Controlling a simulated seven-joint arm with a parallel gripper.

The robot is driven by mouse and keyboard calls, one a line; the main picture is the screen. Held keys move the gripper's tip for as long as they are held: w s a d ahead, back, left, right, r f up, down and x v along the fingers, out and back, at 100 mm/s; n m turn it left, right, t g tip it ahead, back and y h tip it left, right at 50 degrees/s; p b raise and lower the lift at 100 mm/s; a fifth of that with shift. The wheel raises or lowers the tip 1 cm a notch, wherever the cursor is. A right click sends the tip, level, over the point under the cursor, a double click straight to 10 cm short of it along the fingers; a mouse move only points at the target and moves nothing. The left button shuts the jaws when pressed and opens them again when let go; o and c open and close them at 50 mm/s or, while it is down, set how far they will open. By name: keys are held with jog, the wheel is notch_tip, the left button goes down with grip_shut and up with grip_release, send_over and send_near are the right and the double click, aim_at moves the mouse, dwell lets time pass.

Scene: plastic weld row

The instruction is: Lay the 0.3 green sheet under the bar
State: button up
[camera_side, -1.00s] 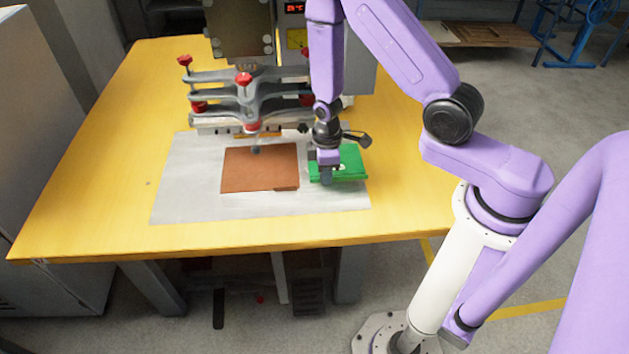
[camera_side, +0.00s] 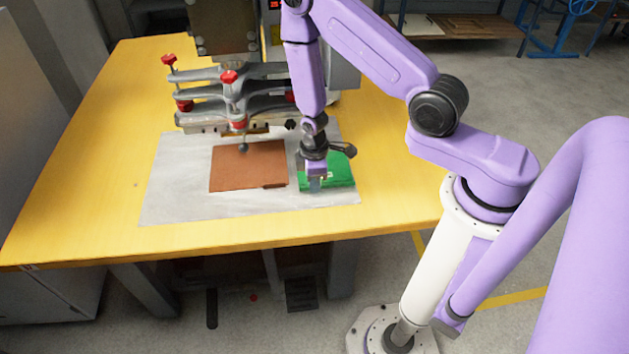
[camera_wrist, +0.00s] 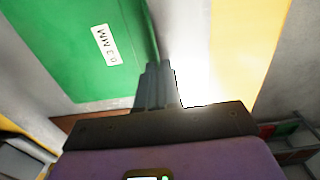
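The green sheet (camera_side: 340,172) lies on or just above the grey mat, right of the brown sheet. In the wrist view the green sheet (camera_wrist: 75,45) carries a white label reading 0.3 MM. My gripper (camera_side: 316,187) is at the green sheet's front-left part in the side view. In the wrist view its fingers (camera_wrist: 157,88) are close together at the sheet's edge and appear shut on it; the exact contact is hard to see. The bar (camera_side: 215,127) of the grey clamp press with red knobs is behind the brown sheet.
The brown sheet (camera_side: 247,166) lies on the grey mat (camera_side: 180,205) in front of the press, with a small dark piece at its front-right corner. The yellow table (camera_side: 80,190) is clear to the left and right of the mat.

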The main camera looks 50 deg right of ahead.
jog(key=o, duration=0.4)
jog(key=shift+c, duration=0.2)
jog(key=shift+r, duration=0.1)
jog(key=s+a+r+n, duration=0.1)
jog(key=a+r, duration=0.1)
jog(key=r, duration=0.7)
jog(key=s+a+r, duration=0.1)
jog(key=a+r, duration=0.1)
jog(key=r, duration=0.7)
jog(key=s+r+n, duration=0.1)
jog(key=s+r, duration=0.4)
jog(key=s, duration=0.4)
jog(key=s+r+n, duration=0.1)
jog(key=s+r, duration=0.5)
jog(key=s, duration=0.3)
jog(key=shift+s+a, duration=0.2)
jog(key=shift+o, duration=0.6)
jog(key=shift+s+d+r+n, duration=0.2)
jog(key=shift+s+n, duration=0.1)
jog(key=shift+s, duration=0.25)
